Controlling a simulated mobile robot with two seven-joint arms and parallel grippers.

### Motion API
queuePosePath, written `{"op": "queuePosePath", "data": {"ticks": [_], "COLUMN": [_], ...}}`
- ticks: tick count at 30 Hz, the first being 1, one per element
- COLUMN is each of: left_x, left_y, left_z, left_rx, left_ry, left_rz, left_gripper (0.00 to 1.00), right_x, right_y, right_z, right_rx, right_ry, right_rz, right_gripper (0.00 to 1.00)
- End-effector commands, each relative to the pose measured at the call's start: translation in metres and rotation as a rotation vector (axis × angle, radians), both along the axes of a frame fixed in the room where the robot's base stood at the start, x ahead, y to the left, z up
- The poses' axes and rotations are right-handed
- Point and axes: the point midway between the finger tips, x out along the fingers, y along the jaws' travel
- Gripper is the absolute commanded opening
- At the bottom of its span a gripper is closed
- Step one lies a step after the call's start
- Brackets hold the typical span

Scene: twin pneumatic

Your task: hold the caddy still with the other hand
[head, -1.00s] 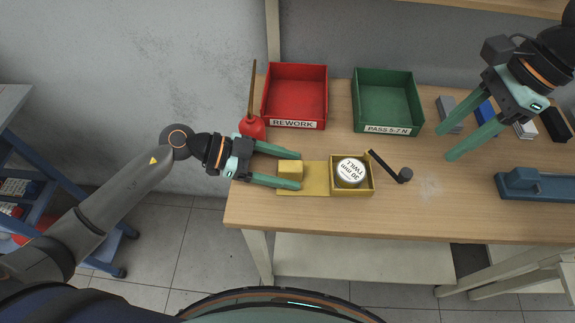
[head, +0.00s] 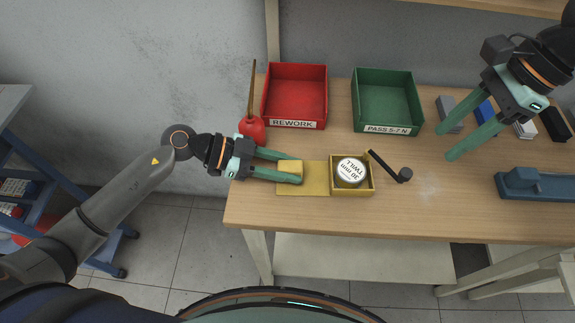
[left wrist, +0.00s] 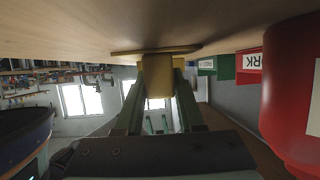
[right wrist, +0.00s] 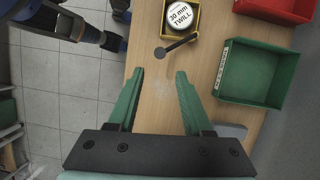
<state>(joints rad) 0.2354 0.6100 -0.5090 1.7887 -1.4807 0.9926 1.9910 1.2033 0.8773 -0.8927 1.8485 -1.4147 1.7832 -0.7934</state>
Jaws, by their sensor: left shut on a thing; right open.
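The yellow caddy (head: 316,180) lies on the table; its flat plate carries a raised block (head: 291,167) at the left end and a square box at the right end. A round white-topped piece (head: 351,172) labelled "30 mm TWILL" sits in the box. My left gripper (head: 289,168) is shut on the block, one finger on each side; the left wrist view also shows the block (left wrist: 157,77) between the fingers. My right gripper (head: 458,131) is open and empty above the table, right of the caddy. The right wrist view shows its fingers (right wrist: 160,90) wide apart.
A dark lever with a round knob (head: 405,175) is right of the box. A red REWORK bin (head: 297,122) and green PASS bin (head: 387,129) stand behind. A red oil can (head: 252,128) is close to my left gripper. A blue fixture (head: 540,187) lies at right.

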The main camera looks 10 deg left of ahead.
Motion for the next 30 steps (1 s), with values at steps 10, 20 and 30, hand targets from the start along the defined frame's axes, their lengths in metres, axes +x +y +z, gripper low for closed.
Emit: {"op": "queuePosePath", "data": {"ticks": [10,20,30], "left_x": [0.000,0.000,0.000], "left_y": [0.000,0.000,0.000], "left_z": [0.000,0.000,0.000], "left_rx": [0.001,0.001,0.000], "left_ry": [0.000,0.000,0.000], "left_rz": [0.000,0.000,0.000], "left_gripper": [0.00,0.00,0.00], "right_x": [0.000,0.003,0.027], "right_y": [0.000,-0.005,-0.067], "right_z": [0.000,-0.001,-0.016], "right_rx": [0.000,0.017,0.259], "right_ry": [0.000,0.014,0.101], "right_rz": [0.000,0.002,0.066], "right_gripper": [0.42,0.05,0.00]}}
